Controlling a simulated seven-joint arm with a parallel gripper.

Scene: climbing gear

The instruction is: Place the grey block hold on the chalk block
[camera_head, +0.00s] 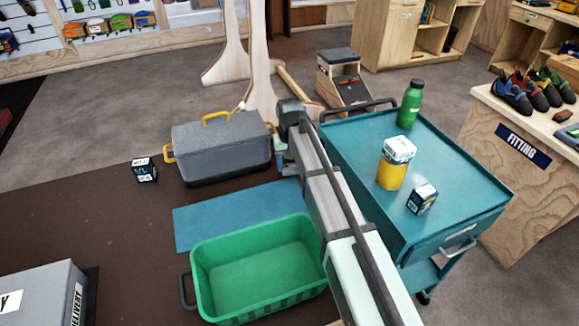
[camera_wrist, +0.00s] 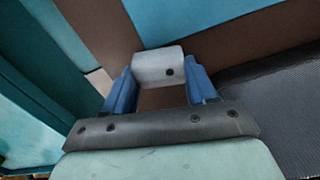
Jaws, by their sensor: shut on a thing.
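My gripper (camera_wrist: 160,85) has blue fingers and is shut on the grey block hold (camera_wrist: 158,67), a light grey block with a dark round hole. In the head view my gripper (camera_head: 284,161) is low between the grey toolbox and the teal cart, mostly behind my arm, and the hold cannot be made out there. I cannot tell for sure which small box is the chalk block. A white and green box (camera_head: 399,148) sits on a yellow tin (camera_head: 391,173) on the cart. A dark, white-labelled box (camera_head: 422,199) stands beside the tin, and a similar box (camera_head: 145,170) is on the floor mat.
The teal cart (camera_head: 455,185) also carries a green bottle (camera_head: 410,104). The grey toolbox (camera_head: 220,150) is left of my gripper. A green crate (camera_head: 255,272), empty, and a blue mat (camera_head: 225,213) lie in front. A wooden counter with shoes (camera_head: 530,140) is at right.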

